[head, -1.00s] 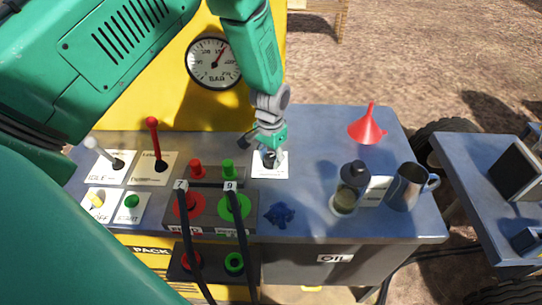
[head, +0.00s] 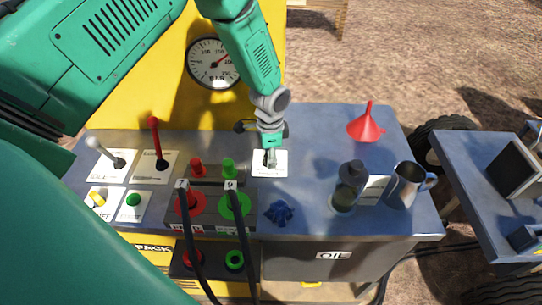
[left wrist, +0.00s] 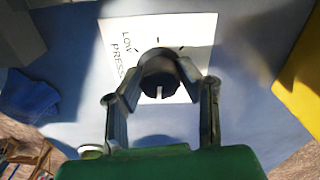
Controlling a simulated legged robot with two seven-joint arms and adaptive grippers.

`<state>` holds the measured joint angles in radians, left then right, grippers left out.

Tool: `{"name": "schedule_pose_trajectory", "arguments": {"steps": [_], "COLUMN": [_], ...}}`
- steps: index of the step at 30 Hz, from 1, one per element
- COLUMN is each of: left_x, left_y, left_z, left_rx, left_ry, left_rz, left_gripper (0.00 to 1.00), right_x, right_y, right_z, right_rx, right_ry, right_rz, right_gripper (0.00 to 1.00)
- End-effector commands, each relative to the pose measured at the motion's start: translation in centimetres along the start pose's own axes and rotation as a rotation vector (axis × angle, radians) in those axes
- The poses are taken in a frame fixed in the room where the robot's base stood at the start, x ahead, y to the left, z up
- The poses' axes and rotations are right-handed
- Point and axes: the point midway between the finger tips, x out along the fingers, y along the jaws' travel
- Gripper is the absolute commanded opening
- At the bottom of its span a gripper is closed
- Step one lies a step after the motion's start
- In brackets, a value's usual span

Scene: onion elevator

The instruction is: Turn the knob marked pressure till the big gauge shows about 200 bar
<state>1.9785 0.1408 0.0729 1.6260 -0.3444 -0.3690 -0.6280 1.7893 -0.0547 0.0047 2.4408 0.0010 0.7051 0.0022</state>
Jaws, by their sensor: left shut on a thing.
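The black pressure knob (left wrist: 158,78) sits on a white label card (left wrist: 200,30) with the words LOW and PRESS showing in the left wrist view. The card also shows in the head view (head: 281,170). My left gripper (head: 270,160) points down over it, its two fingers shut on the knob from both sides. A pale pointer line on the knob faces the gripper's palm in the left wrist view. The big round gauge (head: 203,66) is on the yellow panel, its red needle pointing up and right; my arm hides its right edge. My right gripper is out of view.
Red and green hose couplings (head: 235,207) are near.

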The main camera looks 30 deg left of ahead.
Motion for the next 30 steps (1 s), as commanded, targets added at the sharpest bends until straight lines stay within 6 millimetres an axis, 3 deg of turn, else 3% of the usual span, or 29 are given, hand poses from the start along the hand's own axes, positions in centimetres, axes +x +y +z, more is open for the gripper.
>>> {"name": "schedule_pose_trajectory", "arguments": {"steps": [17,18,19,30], "left_x": [-0.13,-0.13,-0.14,-0.32], "left_y": [-0.27,-0.27,-0.28,-0.12], "left_z": [-0.02,-0.02,-0.02,-0.02], "left_rx": [0.031,0.031,0.031,0.031], "left_ry": [0.002,0.002,0.002,0.001], "left_rz": [-0.005,-0.005,-0.005,-0.002], "left_gripper": [0.02,0.38,0.48,0.51], "right_x": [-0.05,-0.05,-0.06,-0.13], "right_y": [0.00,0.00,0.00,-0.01], "right_z": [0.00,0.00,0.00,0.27], "right_rx": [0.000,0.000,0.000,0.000], "right_ry": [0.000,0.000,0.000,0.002], "right_rz": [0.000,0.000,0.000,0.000], "right_gripper": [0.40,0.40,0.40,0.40]}}
